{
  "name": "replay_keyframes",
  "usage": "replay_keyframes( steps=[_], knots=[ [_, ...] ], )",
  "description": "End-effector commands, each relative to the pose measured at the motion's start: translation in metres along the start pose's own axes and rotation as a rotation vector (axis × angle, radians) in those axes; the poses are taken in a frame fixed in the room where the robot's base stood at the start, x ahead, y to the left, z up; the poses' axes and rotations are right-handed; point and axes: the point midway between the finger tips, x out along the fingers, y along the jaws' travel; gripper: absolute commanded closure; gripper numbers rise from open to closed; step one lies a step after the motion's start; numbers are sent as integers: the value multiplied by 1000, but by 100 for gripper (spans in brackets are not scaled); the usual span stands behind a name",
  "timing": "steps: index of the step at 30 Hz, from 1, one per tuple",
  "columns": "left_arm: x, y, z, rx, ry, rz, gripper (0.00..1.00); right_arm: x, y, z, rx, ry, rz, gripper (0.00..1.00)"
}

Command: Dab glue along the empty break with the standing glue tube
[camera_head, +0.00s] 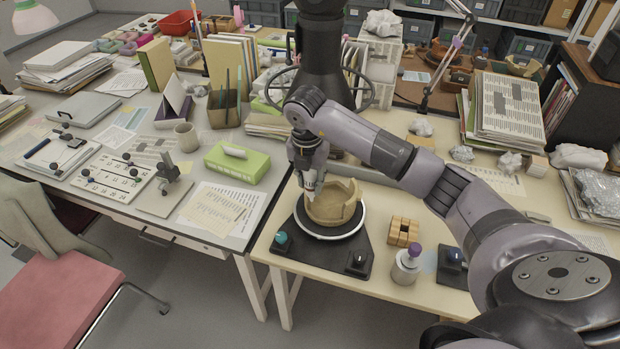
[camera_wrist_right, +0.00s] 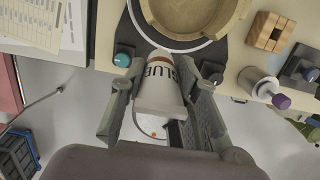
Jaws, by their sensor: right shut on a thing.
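A tan clay pot (camera_head: 335,207) with a jagged, uneven rim sits on a round turntable (camera_head: 318,235) with a white edge on a dark base. It also shows at the top of the wrist view (camera_wrist_right: 195,16). My right gripper (camera_head: 309,176) is beside the pot's left rim, pointing down. It is shut on the glue tube, a pale cylinder lettered GLUE (camera_wrist_right: 160,88). The tube's far end reaches towards the pot's edge; whether it touches the break cannot be told. The gripper hides part of the pot's left side. My left gripper is not in view.
The base has a teal knob (camera_head: 281,238) and a black knob (camera_head: 357,261). Right of it are wooden blocks (camera_head: 404,231), a purple-topped bottle (camera_head: 407,264) and a small black device (camera_head: 452,266). A green box (camera_head: 237,163) and mug (camera_head: 187,137) stand on the left table.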

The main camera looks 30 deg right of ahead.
Motion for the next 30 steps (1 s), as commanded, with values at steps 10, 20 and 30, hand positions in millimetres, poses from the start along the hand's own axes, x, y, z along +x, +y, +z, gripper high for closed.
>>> replay_keyframes(
  steps=[10,20,30],
  knots=[
    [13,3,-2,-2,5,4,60,16,0,1,2,1,-1,87],
    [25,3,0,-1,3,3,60,32,0,3,0,0,0,87],
    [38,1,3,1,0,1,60,50,1,4,0,1,1,87]
  ],
)
